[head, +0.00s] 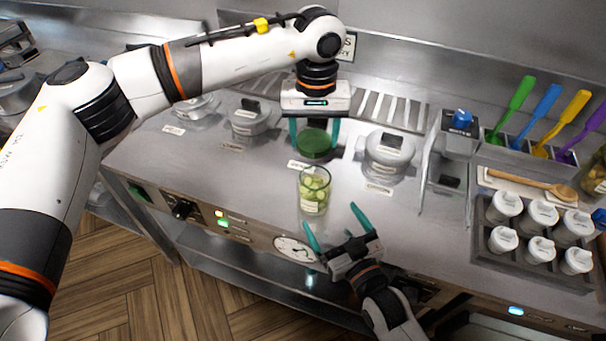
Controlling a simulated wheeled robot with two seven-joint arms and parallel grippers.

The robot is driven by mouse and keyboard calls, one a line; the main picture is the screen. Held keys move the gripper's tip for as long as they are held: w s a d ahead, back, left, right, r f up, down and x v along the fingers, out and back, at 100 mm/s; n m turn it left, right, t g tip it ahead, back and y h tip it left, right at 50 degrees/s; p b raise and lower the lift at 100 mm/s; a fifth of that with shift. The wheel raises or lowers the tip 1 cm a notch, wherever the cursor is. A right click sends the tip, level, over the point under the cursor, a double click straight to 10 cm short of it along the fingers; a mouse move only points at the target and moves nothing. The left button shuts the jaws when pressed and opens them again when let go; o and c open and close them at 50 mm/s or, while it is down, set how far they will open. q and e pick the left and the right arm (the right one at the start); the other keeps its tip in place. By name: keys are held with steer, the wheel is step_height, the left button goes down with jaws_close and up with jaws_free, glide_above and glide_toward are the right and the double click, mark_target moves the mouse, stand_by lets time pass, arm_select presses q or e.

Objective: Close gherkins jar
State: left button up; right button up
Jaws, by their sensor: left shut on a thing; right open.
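The gherkins jar (314,193) is a glass jar with green slices inside. It stands upright and open-topped near the front edge of the steel counter. My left gripper (314,134) points down behind the jar and is shut on a round dark green lid (314,145). The lid is apart from the jar, and its exact height above the counter is hard to tell. My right gripper (331,219) is open and empty just in front of the jar, its two teal fingers spread towards it. It does not visibly touch the jar.
Lidded metal containers stand left (250,117) and right (388,150) of the lid. A rack of white-lidded shakers (535,230), a wooden spoon (535,184) and coloured-handled tools (548,110) fill the right side. The counter left of the jar (225,180) is clear.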

mark_target(308, 178)
arm_select(q)
steer(key=shift+s+d+r, duration=0.2)
steer(key=shift+s+d, duration=0.05)
steer(key=shift+s, duration=0.2)
steer(key=shift+s+d+r, duration=0.15)
steer(key=shift+s+d, duration=0.05)
steer(key=shift+s, duration=0.2)
arm_select(e)
steer(key=shift+s+d+r, duration=0.25)
steer(key=shift+s+d, duration=0.1)
steer(key=shift+s, duration=0.3)
arm_select(q)
steer(key=shift+w, duration=0.15)
arm_select(e)
steer(key=shift+w+a, duration=0.15)
steer(key=shift+w, duration=0.15)
arm_select(q)
steer(key=shift+w+a+f, duration=0.1)
steer(key=shift+a, duration=0.05)
arm_select(e)
steer(key=x, duration=1.1)
steer(key=shift+w+a+f, duration=0.1)
steer(key=shift+w+a, duration=0.1)
steer(key=shift+w, duration=0.1)
steer(key=c, duration=1.4)
arm_select(q)
steer(key=shift+f, duration=2.5)
arm_select(e)
steer(key=shift+c, duration=0.2)
